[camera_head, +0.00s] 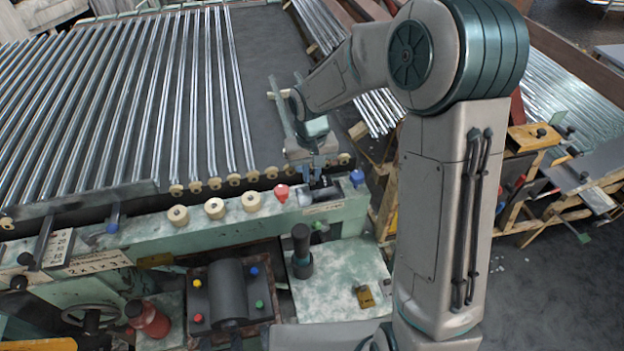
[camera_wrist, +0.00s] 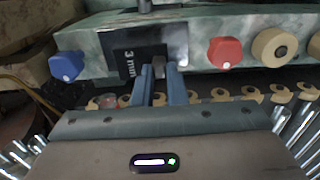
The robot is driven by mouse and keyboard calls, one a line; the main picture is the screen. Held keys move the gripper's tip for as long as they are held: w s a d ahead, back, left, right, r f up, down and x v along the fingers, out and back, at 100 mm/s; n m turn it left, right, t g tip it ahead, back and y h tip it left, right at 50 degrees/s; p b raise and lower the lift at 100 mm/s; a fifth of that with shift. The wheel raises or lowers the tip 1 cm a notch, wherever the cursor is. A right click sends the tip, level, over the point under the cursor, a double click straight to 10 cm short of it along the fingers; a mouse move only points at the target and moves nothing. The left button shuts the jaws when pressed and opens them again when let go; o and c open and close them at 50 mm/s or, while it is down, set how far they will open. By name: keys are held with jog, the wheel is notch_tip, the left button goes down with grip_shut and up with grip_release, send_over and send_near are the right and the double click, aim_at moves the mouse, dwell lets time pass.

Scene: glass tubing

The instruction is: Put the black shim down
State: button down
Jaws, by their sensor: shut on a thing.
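The black shim (camera_wrist: 127,62), marked "3 mm", is a flat dark plate in the wrist view, between a blue knob (camera_wrist: 66,66) and a red knob (camera_wrist: 224,52). My gripper (camera_wrist: 160,72) is shut on a small grey part at the middle of the shim; its blue fingers hide some of it. In the head view my gripper (camera_head: 318,172) points down over the green rail (camera_head: 345,207), with the dark shim (camera_head: 325,194) just under it. I cannot tell whether the shim touches the rail.
In the head view, the red knob (camera_head: 281,192) and blue knob (camera_head: 357,178) stand close on either side. Cream rollers (camera_head: 214,208) line the rail to the left. Glass tubes (camera_head: 130,90) lie behind. A dark upright handle (camera_head: 301,250) stands in front.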

aim_at(312, 176)
jog(key=shift+f+p, duration=0.3)
jog(key=shift+f, duration=1.5)
jog(key=shift+f, duration=0.1)
jog(key=shift+f, duration=0.15)
jog(key=c, duration=1.5)
grip_release()
jog(key=shift+o, duration=0.2)
jog(key=shift+r, duration=0.2)
